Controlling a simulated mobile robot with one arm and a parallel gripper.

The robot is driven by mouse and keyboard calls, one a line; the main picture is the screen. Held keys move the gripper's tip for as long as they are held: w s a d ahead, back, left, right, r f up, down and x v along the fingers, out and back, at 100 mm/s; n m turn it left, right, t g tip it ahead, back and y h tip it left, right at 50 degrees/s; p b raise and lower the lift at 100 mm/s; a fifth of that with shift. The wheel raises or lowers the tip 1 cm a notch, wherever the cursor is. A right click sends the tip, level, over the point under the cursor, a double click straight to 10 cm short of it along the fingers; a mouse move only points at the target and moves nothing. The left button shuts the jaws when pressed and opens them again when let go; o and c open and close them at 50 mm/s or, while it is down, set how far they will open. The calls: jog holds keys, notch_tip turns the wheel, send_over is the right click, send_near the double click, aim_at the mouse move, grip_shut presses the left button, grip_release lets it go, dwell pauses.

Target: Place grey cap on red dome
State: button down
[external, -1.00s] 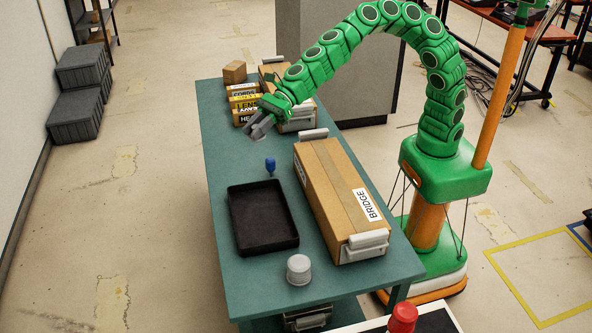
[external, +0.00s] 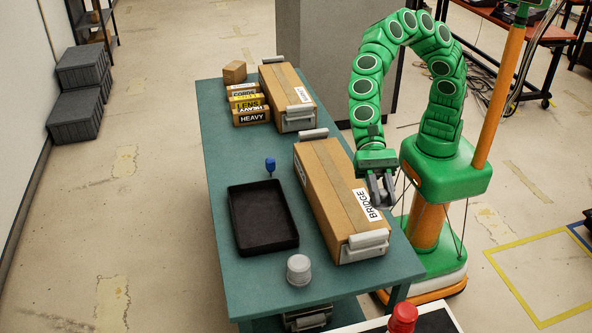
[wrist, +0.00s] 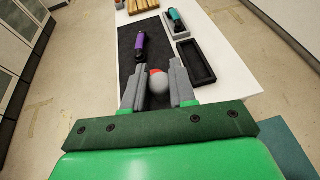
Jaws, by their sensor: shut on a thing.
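My gripper (external: 383,190) points down beside the right edge of the teal table, near the long box. In the wrist view my gripper (wrist: 159,92) is shut on the small, round grey cap (wrist: 158,86). The red dome (external: 403,316) is at the bottom edge of the external view, by the white table. In the wrist view, a sliver of the red dome (wrist: 156,72) shows just past the cap, which hides the rest. The cap is apart from the dome in the external view.
The teal table (external: 225,150) holds a black tray (external: 250,244), a cardboard box marked BRIDGE (external: 325,185), a blue item (external: 270,165) and a grey-white cylinder (external: 299,272). The white table (wrist: 220,45) bears a purple item (wrist: 140,42) and a narrow black tray (wrist: 195,62).

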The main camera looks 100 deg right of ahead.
jog(key=s+a+n+g, duration=0.35)
jog(key=s+a, duration=0.35)
jog(key=s, duration=0.3)
send_over(407, 311)
jog(key=shift+m, duration=0.25)
jog(key=f, duration=1.4)
jog(key=shift+s+d, duration=0.15)
jog(key=shift+d, duration=0.1)
jog(key=shift+a+f, duration=0.25)
jog(key=shift+f, duration=1.65)
jog(key=c, duration=0.9)
grip_release()
jog(key=shift+f, duration=0.15)
